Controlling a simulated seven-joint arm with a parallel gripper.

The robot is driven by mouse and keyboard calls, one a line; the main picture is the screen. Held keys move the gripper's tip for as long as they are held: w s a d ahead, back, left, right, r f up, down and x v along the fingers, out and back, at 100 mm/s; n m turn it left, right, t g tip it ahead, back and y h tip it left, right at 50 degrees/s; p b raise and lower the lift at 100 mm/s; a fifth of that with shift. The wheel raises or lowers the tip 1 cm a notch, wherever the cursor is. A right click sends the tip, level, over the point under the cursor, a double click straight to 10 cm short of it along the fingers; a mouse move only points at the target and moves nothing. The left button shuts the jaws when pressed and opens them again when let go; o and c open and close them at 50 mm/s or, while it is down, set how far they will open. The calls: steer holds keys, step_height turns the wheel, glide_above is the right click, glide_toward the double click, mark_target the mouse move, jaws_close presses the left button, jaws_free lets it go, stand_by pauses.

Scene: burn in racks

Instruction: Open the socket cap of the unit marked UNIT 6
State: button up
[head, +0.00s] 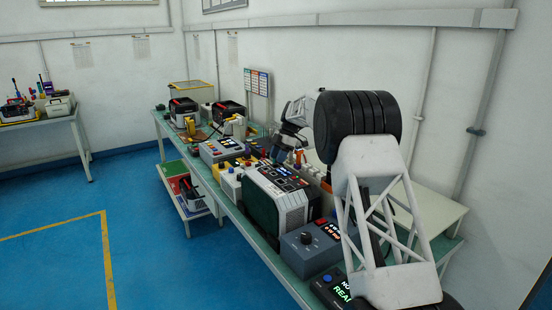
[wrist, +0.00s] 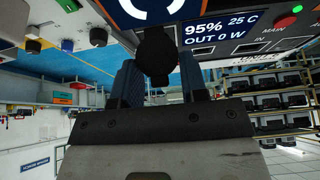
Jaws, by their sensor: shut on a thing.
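My gripper (wrist: 158,64) has its two dark blue ribbed fingers on either side of a round black cap (wrist: 155,48), and it is shut on this cap. The cap lies against the front of a unit (wrist: 235,12) with a screen reading 95%, 25 C and OUT 0 W. The cap hides what is behind it, and I cannot tell whether it is loosened.
A green-topped bench (head: 165,128) runs along the wall, crowded with several devices. A large grey unit (head: 292,208) and a blue-grey box with a dial (head: 310,246) stand nearer. A red button (wrist: 297,8) and a green light (wrist: 285,21) are right of the screen.

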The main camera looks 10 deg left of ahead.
steer(key=g+y, duration=0.1)
steer(key=w+d+g+y, duration=0.1)
steer(key=g+y, duration=0.1)
steer(key=shift+w+d+g+y, duration=0.2)
steer(key=shift+g+y, duration=0.1)
stand_by(0.3)
steer(key=o, duration=0.9)
steer(key=shift+d+r, duration=0.1)
steer(key=v, duration=0.7)
steer(key=shift+w+d+r, duration=0.15)
steer(key=shift+w+d, duration=0.05)
steer(key=shift+w, duration=0.05)
